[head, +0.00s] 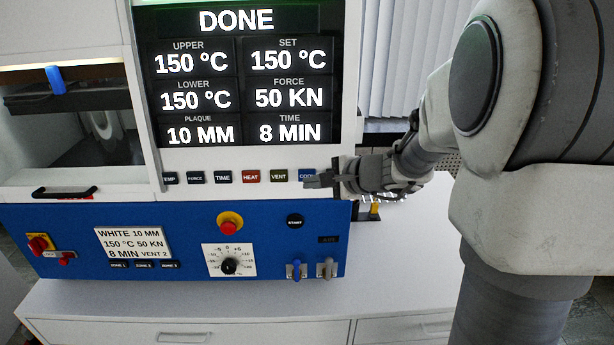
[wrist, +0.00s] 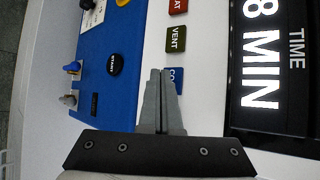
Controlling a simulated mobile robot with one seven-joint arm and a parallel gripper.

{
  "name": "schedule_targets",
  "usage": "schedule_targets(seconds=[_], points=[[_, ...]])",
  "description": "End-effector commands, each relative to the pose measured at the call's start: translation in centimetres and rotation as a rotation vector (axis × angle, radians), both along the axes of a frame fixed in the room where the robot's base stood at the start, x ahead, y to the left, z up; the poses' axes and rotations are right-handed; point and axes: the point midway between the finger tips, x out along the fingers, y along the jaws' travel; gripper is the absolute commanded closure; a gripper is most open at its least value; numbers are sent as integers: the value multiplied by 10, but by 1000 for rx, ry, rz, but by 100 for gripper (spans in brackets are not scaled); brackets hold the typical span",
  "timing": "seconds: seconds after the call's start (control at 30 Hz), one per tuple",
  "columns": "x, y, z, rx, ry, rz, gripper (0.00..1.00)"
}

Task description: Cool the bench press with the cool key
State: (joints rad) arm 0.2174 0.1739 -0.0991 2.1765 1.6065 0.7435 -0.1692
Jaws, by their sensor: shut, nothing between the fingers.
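The bench press is a white and blue machine; its blue front panel (head: 180,225) faces me. Its screen (head: 240,75) reads DONE, upper 150 °C, lower 150 °C, set 150 °C, 50 KN, 10 MM, 8 MIN. The blue cool key (head: 307,175) is the rightmost of the row of keys below the screen. My gripper (head: 318,181) is shut and empty, its fingertips in front of or at the cool key. In the wrist view the closed fingertips (wrist: 160,74) partly cover the cool key (wrist: 176,76). I cannot tell whether they touch it.
The red heat key (head: 251,176) and the green vent key (head: 279,176) sit left of the cool key. Lower are a start button (head: 295,221), a red stop button (head: 229,223), a dial (head: 229,265) and two levers (head: 297,269). The white bench (head: 190,303) in front is clear.

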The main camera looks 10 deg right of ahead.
Motion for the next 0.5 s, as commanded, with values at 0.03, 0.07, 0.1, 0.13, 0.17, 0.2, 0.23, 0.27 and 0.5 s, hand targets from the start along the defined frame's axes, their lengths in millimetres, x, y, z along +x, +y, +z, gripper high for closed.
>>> schedule_targets(seconds=[0.03, 0.07, 0.1, 0.13, 0.17, 0.2, 0.23, 0.27, 0.5], points=[[0, 0, 0, 0, 0, 0, 100], [0, 0, 0, 0, 0, 0, 100], [0, 0, 0, 0, 0, 0, 100], [1, 0, -1, 0, 0, 0, 100], [1, 0, -1, 0, 0, 0, 100], [2, 0, -1, 0, 0, 0, 100], [3, -1, -2, 0, 0, 0, 100], [4, -1, -2, 0, 0, 0, 100], [9, -1, -1, 0, 0, 0, 100]])
